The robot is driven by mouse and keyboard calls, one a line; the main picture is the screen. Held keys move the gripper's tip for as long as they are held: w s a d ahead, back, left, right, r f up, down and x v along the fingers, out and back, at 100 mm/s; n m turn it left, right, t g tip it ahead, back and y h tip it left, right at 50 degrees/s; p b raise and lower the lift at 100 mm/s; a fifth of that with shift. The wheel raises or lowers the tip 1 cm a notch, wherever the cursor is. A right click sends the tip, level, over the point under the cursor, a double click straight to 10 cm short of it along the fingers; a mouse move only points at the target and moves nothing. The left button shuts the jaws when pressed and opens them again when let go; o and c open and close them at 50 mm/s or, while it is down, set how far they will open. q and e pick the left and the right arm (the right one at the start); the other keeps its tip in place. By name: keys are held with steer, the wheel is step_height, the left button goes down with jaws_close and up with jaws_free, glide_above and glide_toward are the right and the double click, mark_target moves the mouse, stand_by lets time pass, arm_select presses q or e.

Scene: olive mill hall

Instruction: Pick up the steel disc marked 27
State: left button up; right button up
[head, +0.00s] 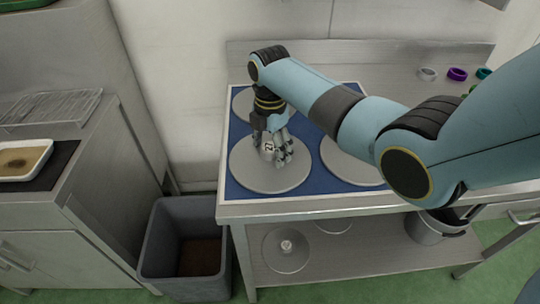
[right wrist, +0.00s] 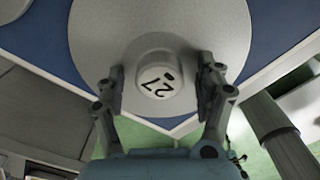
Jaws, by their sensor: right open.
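The steel disc marked 27 (head: 270,182) lies flat on a blue mat (head: 236,124) at the front left of the steel table. Its raised round hub, with the black number 27, shows in the right wrist view (right wrist: 158,78). My right gripper (head: 273,152) is open and points down over the disc. In the right wrist view its fingers (right wrist: 160,90) stand on either side of the hub, with a gap showing on both sides. The rest of the disc spreads beneath the fingers. My left gripper is not in view.
Other steel discs lie on the mat, one behind (head: 241,104) and one to the right (head: 345,165), partly hidden by my right arm. Coloured rings (head: 457,74) sit at the table's back right. A grey bin (head: 158,240) stands at the left. A lower shelf (head: 350,255) holds more discs and a pot.

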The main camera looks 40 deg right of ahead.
steer(key=shift+c, duration=0.2)
jaws_close()
stand_by(0.4)
